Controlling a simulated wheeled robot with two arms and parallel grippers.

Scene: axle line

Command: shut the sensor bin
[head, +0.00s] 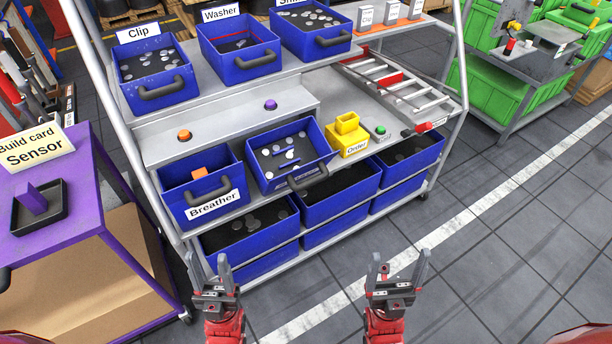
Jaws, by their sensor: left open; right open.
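No bin in view carries a readable "Sensor" label; that word shows only on the build card (35,147) at the left. I cannot tell which bin is the sensor bin. My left gripper (207,274) and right gripper (399,270) are open and empty, in front of the rack and apart from the bins.
Clip (160,101), Washer (245,71) and another bin (315,46) line the upper shelf. Orange (184,135), purple (270,104) and green (381,131) buttons and a yellow Order box (347,137) are on the rack. A purple cart (60,245) stands left.

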